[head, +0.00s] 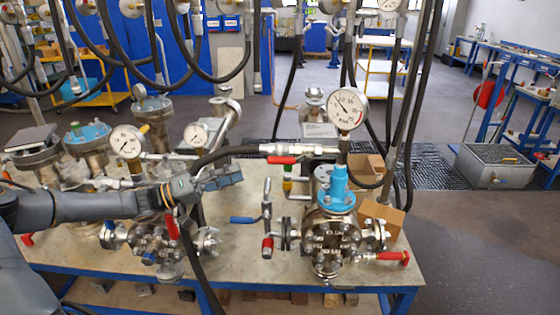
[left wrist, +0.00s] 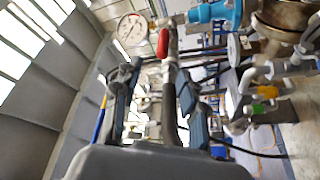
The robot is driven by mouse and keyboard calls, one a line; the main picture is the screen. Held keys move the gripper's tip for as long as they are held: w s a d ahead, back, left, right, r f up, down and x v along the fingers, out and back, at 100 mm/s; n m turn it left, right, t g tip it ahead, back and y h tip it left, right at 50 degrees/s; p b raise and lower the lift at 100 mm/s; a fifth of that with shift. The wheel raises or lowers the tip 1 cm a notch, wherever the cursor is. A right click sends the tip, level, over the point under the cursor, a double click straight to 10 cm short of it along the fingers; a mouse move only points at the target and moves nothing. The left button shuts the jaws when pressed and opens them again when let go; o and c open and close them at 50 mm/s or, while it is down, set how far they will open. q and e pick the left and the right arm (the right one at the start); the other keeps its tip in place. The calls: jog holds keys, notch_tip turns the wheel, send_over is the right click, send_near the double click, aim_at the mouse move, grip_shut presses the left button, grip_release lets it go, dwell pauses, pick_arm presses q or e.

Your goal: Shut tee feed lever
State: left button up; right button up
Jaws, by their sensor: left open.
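The red tee feed lever (head: 283,160) lies roughly level along the metal feed pipe (head: 300,149), below the large gauge (head: 347,109). In the left wrist view the red lever (left wrist: 163,42) is beyond the fingertips, with the gauge (left wrist: 131,30) beside it. My left gripper (head: 228,173) is left of the lever and apart from it. It also shows in the left wrist view (left wrist: 158,75), its fingers spread, with a black hose (left wrist: 169,112) visible between them. Whether the hose touches a finger I cannot tell. My right gripper is not in view.
A vessel with a blue cap (head: 337,190) stands right of the lever on the bench (head: 240,262). A blue-handled valve (head: 244,220) and another red handle (head: 393,257) are lower down. Black hoses hang from above near the gauge. Smaller gauges and vessels crowd the left.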

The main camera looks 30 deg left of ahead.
aim_at(280, 161)
pick_arm(q)
jog(key=shift+h, duration=0.4)
jog(key=p+x, duration=0.1)
jog(key=x, duration=0.3)
jog(key=p+x, duration=0.1)
jog(key=x, duration=0.3)
jog(key=f+p+x, duration=0.1)
jog(key=x, duration=0.3)
jog(key=shift+w+a, duration=0.1)
jog(key=shift+w, duration=0.05)
jog(key=shift+w+r+p, duration=0.1)
jog(key=shift+w+p, duration=0.1)
jog(key=shift+p, duration=0.1)
jog(key=shift+w+d, duration=0.15)
jog(key=shift+d, duration=0.2)
jog(key=shift+c, duration=0.3)
grip_shut()
